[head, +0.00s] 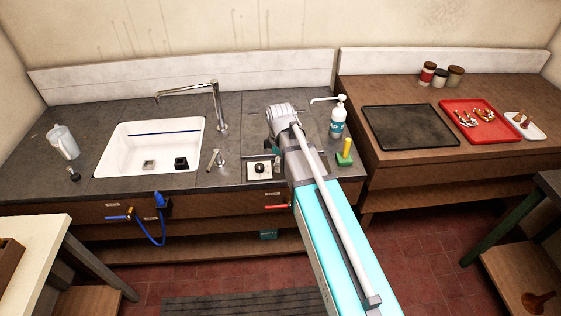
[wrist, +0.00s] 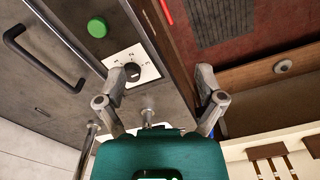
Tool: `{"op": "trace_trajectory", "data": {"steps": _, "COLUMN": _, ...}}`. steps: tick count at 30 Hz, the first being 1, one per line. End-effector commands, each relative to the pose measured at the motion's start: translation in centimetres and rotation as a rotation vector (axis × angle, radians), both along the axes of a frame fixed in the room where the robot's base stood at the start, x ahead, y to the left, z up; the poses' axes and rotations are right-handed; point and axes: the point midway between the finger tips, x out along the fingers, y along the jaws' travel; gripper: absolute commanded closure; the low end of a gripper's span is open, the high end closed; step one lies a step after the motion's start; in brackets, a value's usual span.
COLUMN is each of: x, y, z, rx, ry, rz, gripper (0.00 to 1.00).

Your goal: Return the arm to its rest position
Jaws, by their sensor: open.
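My arm reaches from the lower middle of the head view over the counter, with its end above the front part of the counter between the sink and the soap bottle. My gripper (wrist: 168,80) shows in the wrist view with its two fingers spread apart and nothing between them. In the head view the fingers are not clearly visible. The white plate with a black dial (wrist: 132,68) lies beyond the left finger in the wrist view, partly covered by it. The dial plate also shows in the head view (head: 260,169), just left of my arm.
The counter holds a white sink (head: 125,160), a tall tap (head: 217,105), a jug (head: 63,142) and a soap bottle (head: 337,122). A black mat (head: 410,127) and a red tray (head: 499,130) lie on the right bench. Red floor (head: 420,270) is open in front.

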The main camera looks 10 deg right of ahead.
Motion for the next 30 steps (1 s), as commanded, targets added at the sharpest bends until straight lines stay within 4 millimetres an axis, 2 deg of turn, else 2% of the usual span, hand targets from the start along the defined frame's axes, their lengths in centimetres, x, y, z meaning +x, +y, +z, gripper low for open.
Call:
{"op": "trace_trajectory", "data": {"steps": 17, "x": -0.3, "y": -0.1, "z": 0.0, "rx": 0.000, "ry": 0.000, "rz": -0.015, "gripper": 0.13}}
{"op": "trace_trajectory", "data": {"steps": 23, "x": -1.9, "y": -0.9, "z": -0.3, "rx": 0.000, "ry": 0.000, "rz": -0.136, "gripper": 0.13}}
{"op": "trace_trajectory", "data": {"steps": 30, "x": -5.6, "y": -2.6, "z": -0.8, "rx": 0.000, "ry": 0.000, "rz": -0.447, "gripper": 0.13}}
